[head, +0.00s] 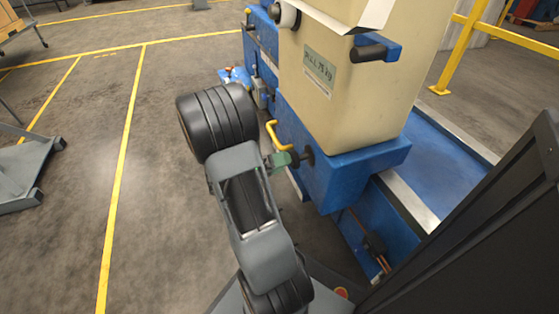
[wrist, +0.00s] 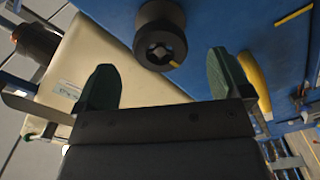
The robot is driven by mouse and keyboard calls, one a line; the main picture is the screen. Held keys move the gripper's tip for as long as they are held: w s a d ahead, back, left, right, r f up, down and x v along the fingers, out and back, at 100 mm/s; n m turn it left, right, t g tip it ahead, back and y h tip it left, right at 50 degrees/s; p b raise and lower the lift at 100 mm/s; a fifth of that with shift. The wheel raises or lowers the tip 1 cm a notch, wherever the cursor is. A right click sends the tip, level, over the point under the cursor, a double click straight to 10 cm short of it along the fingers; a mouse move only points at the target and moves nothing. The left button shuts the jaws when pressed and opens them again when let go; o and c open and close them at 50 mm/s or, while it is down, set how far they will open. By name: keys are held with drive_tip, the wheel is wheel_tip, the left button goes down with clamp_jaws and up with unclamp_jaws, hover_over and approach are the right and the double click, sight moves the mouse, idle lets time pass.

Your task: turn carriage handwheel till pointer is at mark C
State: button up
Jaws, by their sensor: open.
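A black round hub (wrist: 160,45) with a dark socket and a small yellow mark on its rim stands out from the blue machine in the wrist view. It appears to be the dark knob (head: 307,155) in the head view; I cannot tell for sure that it is the carriage handwheel. My gripper (wrist: 162,70) is open and empty, its green fingers spread to the left and right of the hub's lower edge. In the head view my gripper (head: 280,160) is just left of the knob. Contact cannot be told. I cannot make out a pointer or mark C.
A yellow handle (head: 272,134) sits close to my gripper; it also shows behind the right finger in the wrist view (wrist: 256,80). The cream housing (head: 345,95) with a label plate (head: 319,69) rises above the blue base (head: 345,175). Open floor lies left.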

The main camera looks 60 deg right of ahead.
sight(300, 158)
drive_tip(key=shift+s, duration=0.1)
idle(0.3)
drive_tip(key=shift+b+x, duration=0.45)
drive_tip(key=shift+x, duration=1.25)
drive_tip(key=shift+c, duration=0.3)
drive_tip(key=shift+b, duration=0.3)
drive_tip(key=c, duration=1.1)
drive_tip(key=shift+f, duration=0.1)
